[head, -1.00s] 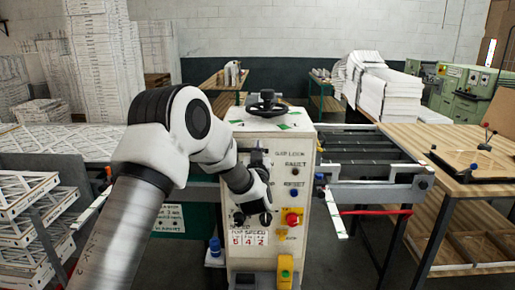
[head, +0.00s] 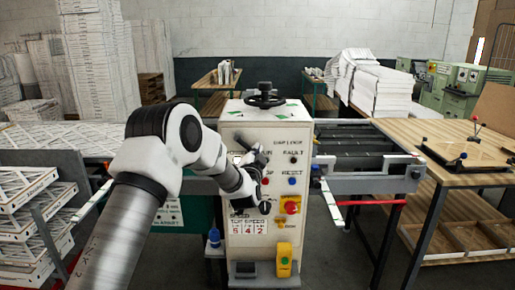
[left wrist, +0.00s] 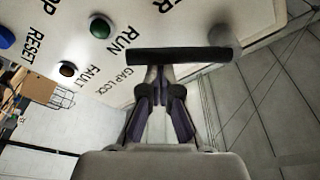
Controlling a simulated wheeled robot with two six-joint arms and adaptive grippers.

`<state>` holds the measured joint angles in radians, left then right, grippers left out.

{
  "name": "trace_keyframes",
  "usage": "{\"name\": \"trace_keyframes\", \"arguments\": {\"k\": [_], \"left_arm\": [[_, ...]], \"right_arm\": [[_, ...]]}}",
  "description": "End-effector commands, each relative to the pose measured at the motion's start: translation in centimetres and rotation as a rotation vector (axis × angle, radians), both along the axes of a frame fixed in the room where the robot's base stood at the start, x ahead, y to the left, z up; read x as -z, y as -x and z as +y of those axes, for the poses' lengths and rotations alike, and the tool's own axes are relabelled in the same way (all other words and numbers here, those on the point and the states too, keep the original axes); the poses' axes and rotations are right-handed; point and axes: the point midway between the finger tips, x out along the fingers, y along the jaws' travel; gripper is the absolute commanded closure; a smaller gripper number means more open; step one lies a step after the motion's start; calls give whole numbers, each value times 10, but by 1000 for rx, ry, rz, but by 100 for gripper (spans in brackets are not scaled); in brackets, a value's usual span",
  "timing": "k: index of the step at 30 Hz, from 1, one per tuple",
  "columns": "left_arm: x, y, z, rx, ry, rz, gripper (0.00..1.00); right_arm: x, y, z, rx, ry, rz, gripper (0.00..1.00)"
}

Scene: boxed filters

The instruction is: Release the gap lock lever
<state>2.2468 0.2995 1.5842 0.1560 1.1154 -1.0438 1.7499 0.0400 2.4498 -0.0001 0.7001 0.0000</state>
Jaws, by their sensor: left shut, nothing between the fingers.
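The white control cabinet (head: 233,190) stands in the middle of the head view. In the left wrist view, the gap lock lever (left wrist: 180,55) is a dark bar crossing in front of my fingertips, beside the GAP LOCK lettering. A grey round hub (left wrist: 225,36) sits at its right end. In the head view, the lever (head: 243,142) is small and partly hidden by my gripper. My left gripper (head: 260,157) is at the upper panel, its shut, empty fingers (left wrist: 160,72) close to the lever. I cannot tell whether they touch it. My right gripper is out of view.
The panel holds a green button (left wrist: 100,28), a blue button (head: 292,181) and a red emergency knob (head: 291,206) below. A black handwheel (head: 264,97) tops the cabinet. A roller conveyor (head: 365,160) adjoins it on the right. Filter stacks (head: 95,75) stand at the left.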

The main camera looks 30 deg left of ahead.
Motion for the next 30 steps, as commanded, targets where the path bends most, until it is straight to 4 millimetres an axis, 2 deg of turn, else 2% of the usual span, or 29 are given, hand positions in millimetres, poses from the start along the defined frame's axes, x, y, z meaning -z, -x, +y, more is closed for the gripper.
{"name": "trace_keyframes", "arguments": {"k": [15,30], "left_arm": [[25,11,18,-1,-410,255,100],[35,21,34,-1,-401,248,100]], "right_arm": [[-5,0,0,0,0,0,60],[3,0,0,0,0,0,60]]}}
